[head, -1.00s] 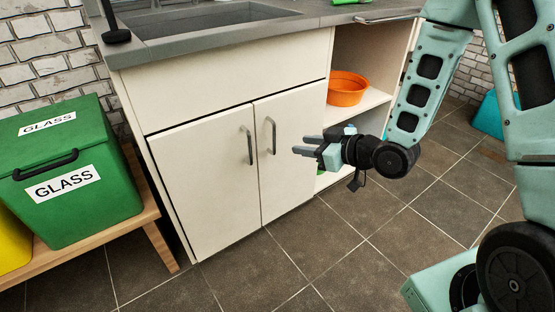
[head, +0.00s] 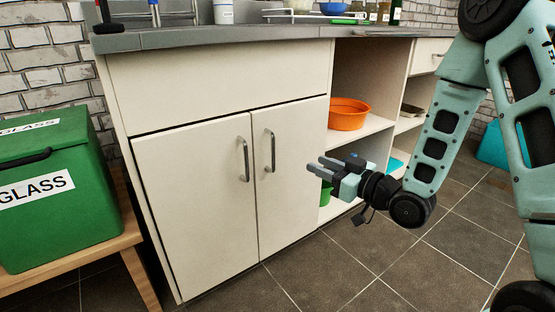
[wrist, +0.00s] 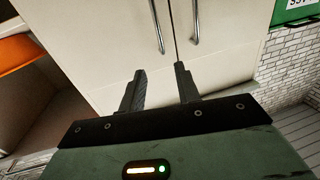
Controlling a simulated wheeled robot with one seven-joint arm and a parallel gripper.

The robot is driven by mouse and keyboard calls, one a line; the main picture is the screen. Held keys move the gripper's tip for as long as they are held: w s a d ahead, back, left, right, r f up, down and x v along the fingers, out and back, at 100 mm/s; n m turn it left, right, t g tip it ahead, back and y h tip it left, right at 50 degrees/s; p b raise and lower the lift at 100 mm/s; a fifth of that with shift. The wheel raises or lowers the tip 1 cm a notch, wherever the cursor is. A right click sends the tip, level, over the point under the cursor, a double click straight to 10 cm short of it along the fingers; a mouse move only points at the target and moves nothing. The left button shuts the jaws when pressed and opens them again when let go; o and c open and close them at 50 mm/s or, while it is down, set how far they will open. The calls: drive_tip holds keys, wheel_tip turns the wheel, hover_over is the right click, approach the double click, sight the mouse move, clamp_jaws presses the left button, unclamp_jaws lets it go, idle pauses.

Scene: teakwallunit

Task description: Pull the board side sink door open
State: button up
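The sink cabinet has two white doors, both shut. The right door (head: 292,195), beside the open shelves and on the side of the green board (head: 344,21), has a vertical metal bar handle (head: 271,150) near the seam. The left door (head: 195,205) has a matching handle (head: 244,158). My gripper (head: 316,166) is open and empty, to the right of the right door's handle and apart from it. In the wrist view, my open fingers (wrist: 160,72) point toward the doors; the right door's handle (wrist: 157,25) lies ahead, beyond the fingertips.
Open shelves with an orange bowl (head: 348,114) adjoin the right door, behind my gripper. A green GLASS bin (head: 60,200) stands on a wooden bench (head: 105,245) at left. The tiled floor (head: 330,270) before the doors is clear.

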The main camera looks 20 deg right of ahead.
sight(274, 146)
drive_tip(key=b+x, duration=0.3)
drive_tip(key=x, duration=1.1)
drive_tip(key=shift+w+a+b, duration=0.2)
drive_tip(key=shift+w+b, duration=0.1)
drive_tip(key=shift+b, duration=0.05)
clamp_jaws()
